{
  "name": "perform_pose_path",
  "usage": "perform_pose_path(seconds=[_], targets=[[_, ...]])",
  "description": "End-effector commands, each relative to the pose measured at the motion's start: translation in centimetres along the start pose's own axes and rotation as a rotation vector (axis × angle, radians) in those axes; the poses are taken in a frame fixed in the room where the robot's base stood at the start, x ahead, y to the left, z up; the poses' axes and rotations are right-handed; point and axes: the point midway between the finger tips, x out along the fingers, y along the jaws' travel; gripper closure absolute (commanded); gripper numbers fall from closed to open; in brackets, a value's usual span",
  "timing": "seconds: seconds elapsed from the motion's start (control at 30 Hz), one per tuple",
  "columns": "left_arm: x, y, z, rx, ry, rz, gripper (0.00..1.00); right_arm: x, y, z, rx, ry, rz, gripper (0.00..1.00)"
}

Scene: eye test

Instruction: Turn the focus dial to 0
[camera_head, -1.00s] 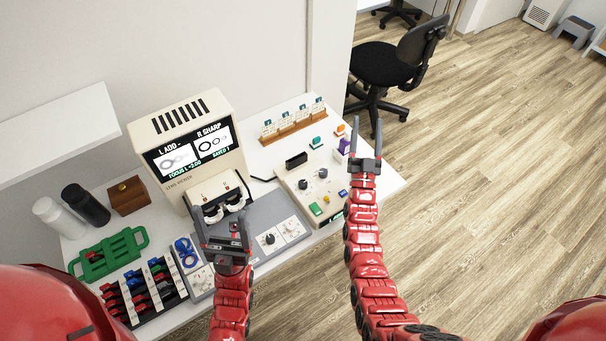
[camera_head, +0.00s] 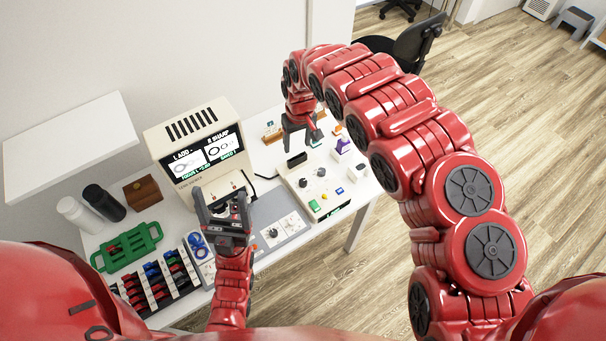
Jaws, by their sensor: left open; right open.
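A beige control box (camera_head: 290,177) on the table has two dark dials, a left one (camera_head: 303,183) and a right one (camera_head: 321,172). A grey panel has another dark knob (camera_head: 273,232). I cannot read which is the focus dial. The beige lens machine's screen (camera_head: 209,155) shows small text with a focus line, too blurred to read surely. My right gripper (camera_head: 301,149) is open, pointing down above the back of the control box, apart from the dials. My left gripper (camera_head: 222,193) is open in front of the lens machine, hiding part of its front.
A green rack (camera_head: 127,248), a dark strip tray with coloured pieces (camera_head: 160,285), two bottles and a brown box (camera_head: 142,190) stand at left. A purple piece (camera_head: 343,145) lies behind the control box. My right arm covers the right side. A white shelf (camera_head: 70,140) juts out at left.

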Motion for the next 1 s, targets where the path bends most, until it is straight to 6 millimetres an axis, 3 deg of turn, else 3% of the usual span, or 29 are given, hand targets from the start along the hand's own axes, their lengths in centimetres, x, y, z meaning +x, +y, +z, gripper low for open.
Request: perform_pose_path(seconds=[0.03,0.17,0.4,0.43,0.5,1.0], targets=[[0.3,0.0,-0.1,0.0,0.0,0.0,0.2,-1.0,0.2,1.1,-0.003,-0.038,0.012,0.36],[0.0,0.0,0.0,0.0,0.0,0.0,0.2,-1.4,0.5,2.6,-0.004,-0.093,0.023,0.36],[-3.5,0.2,0.6,0.0,0.0,0.0,0.2,2.5,0.4,3.0,-0.006,-0.092,0.021,0.36],[-2.0,0.1,0.3,0.0,-0.001,0.0,0.2,1.9,0.5,3.0,-0.004,-0.094,0.02,0.36],[-1.2,0.1,0.2,0.0,0.001,0.0,0.2,2.9,0.5,3.1,-0.004,-0.095,0.019,0.36],[1.2,-0.1,-0.2,0.0,0.0,0.0,0.2,9.9,0.6,3.8,-0.004,-0.093,0.019,0.36]])
